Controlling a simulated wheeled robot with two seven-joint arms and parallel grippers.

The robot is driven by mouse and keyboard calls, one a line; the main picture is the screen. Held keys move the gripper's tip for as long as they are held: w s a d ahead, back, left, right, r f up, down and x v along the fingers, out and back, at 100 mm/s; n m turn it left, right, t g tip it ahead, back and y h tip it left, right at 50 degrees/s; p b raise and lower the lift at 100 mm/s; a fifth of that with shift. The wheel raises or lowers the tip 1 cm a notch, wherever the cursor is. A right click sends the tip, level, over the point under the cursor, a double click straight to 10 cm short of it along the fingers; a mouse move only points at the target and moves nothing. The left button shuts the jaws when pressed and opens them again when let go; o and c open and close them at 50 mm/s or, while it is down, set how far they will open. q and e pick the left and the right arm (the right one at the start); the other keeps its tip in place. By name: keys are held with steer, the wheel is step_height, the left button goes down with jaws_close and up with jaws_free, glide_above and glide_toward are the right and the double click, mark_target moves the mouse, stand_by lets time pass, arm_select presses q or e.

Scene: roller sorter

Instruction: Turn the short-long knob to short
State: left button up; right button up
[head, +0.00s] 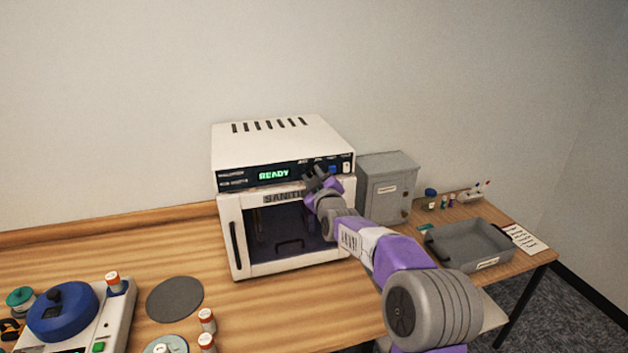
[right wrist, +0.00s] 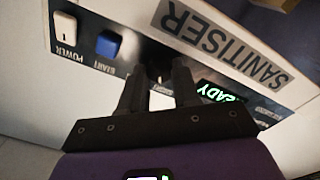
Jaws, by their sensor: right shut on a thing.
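The white sanitiser (head: 280,138) stands on the table with a dark control strip along its upper front. Its green display reads READY (head: 273,173). My right gripper (head: 316,176) reaches the strip just right of the display. In the right wrist view, my right gripper (right wrist: 159,72) has its two dark fingers on either side of the small dark knob (right wrist: 158,72), shut on it. The fingers cover much of the knob and its labels, so I cannot tell its setting. My left gripper is not in view.
A blue START button (right wrist: 108,44) and a white POWER switch (right wrist: 65,31) sit close beside the knob. A grey cabinet (head: 388,187) and a grey tray (head: 470,244) stand at the right. A blue-topped machine (head: 62,312) and several capped vials are at the left front.

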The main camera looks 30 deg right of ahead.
steer(key=shift+n, duration=0.4)
steer(key=o, duration=1.1)
steer(key=shift+c, duration=0.2)
